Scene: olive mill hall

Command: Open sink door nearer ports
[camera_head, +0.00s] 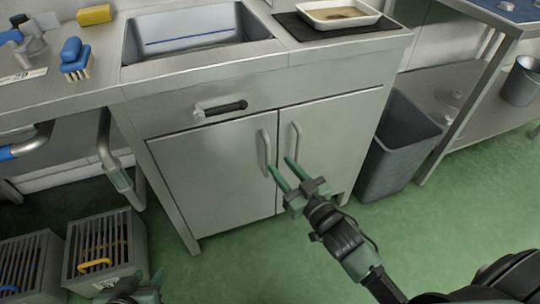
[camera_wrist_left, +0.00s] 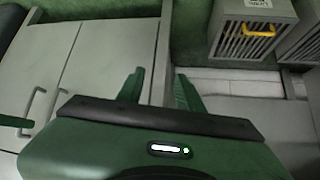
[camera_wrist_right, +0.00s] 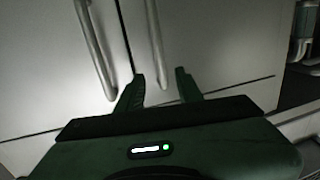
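The sink cabinet has two grey doors, and both look shut. The left door (camera_head: 215,175) is on the pipe and crate side, with a vertical bar handle (camera_head: 265,150) by the middle seam. The right door (camera_head: 335,140) has a matching handle (camera_head: 295,142). My right gripper (camera_head: 284,172) is open and empty, with its fingers pointing at the lower ends of the handles. In the right wrist view the left door's handle (camera_wrist_right: 155,40) lines up between the fingertips; I cannot tell the depth gap. My left gripper (camera_wrist_left: 160,85) is open and empty, low by the cabinet's left side.
A dark bar (camera_head: 220,108) sits above the doors. A grey bin (camera_head: 400,145) stands at the cabinet's right. Two slatted crates, one with a yellow handle (camera_head: 95,265), stand at lower left below a bent pipe (camera_head: 115,175). Green floor before the doors is clear.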

